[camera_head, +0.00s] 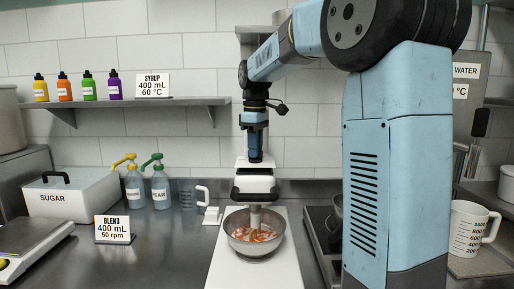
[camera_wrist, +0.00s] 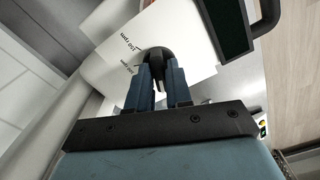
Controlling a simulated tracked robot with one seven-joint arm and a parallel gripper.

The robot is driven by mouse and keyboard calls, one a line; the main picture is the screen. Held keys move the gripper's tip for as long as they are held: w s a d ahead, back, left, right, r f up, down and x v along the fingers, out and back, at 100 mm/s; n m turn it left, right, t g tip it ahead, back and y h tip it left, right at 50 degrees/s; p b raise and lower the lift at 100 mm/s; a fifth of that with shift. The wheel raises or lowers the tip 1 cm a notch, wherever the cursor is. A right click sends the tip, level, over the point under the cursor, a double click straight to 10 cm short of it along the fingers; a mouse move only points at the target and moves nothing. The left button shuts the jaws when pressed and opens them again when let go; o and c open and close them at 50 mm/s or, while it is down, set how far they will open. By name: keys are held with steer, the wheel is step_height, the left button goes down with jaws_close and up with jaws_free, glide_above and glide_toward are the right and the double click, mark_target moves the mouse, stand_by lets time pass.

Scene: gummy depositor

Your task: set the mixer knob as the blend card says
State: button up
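The mixer (camera_head: 256,183) stands at the middle back of the counter, its shaft down in a steel bowl (camera_head: 240,246) with orange-red contents. The blend card (camera_head: 113,230) on the counter at left reads 400 mL, 50 rpm. The mixer's black knob (camera_wrist: 157,56) shows in the wrist view on a white face with rpm markings; one looks like 150 rpm, the others are hard to read. My gripper (camera_wrist: 160,75) is at the knob, one blue finger on each side of it. I cannot tell whether the fingers touch it. The knob is hidden in the head view.
A shelf with several small bottles and a syrup card (camera_head: 153,84) runs along the left wall. A sugar box (camera_head: 70,195), two pump bottles and a clear jug (camera_head: 195,196) stand at left. A measuring jug (camera_head: 468,230) stands at right. Bare counter lies left of the white board (camera_head: 226,270).

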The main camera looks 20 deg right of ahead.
jaws_close()
steer(key=shift+d, duration=0.25)
steer(key=shift+a, duration=0.2)
steer(key=shift+m, duration=1.1)
steer(key=m, duration=0.6)
steer(key=shift+m, duration=0.3)
steer(key=shift+o, duration=2.1)
jaws_free()
